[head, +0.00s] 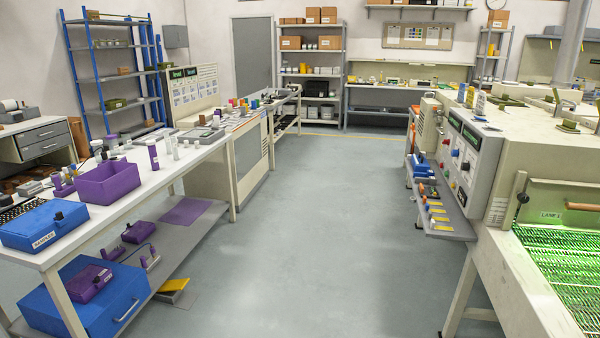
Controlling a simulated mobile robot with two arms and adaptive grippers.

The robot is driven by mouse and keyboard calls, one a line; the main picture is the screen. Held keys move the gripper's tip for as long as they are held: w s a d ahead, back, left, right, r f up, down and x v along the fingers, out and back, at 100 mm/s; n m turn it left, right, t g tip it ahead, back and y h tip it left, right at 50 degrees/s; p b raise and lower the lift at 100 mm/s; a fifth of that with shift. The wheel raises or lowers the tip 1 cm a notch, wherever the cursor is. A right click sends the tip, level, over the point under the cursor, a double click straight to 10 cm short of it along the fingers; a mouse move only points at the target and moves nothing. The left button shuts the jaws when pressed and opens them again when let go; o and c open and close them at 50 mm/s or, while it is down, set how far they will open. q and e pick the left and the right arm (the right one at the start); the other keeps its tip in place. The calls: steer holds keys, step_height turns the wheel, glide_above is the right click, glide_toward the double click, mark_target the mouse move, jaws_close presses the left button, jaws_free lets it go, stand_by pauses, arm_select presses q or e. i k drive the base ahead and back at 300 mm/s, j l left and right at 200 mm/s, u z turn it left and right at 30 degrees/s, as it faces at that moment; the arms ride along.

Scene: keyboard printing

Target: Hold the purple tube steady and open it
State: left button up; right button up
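A likely match for the purple tube (153,155) stands upright on the white table (140,215) at the left, behind an open purple bin (109,183). Neither of my grippers is in view, and nothing is seen touching the tube.
A blue case (44,225) sits at the table's near end. A shelf below holds another blue box (88,298) and purple items. Open grey floor (310,220) runs down the middle. Machines with a control panel (472,150) line the right side.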

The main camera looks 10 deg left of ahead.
mark_target(152, 149)
steer(key=i+j+u, duration=0.1)
steer(key=i+u, duration=0.2)
steer(key=i, duration=0.75)
steer(key=i+l+u, duration=0.15)
steer(key=i+u, duration=0.15)
steer(key=i, duration=0.7)
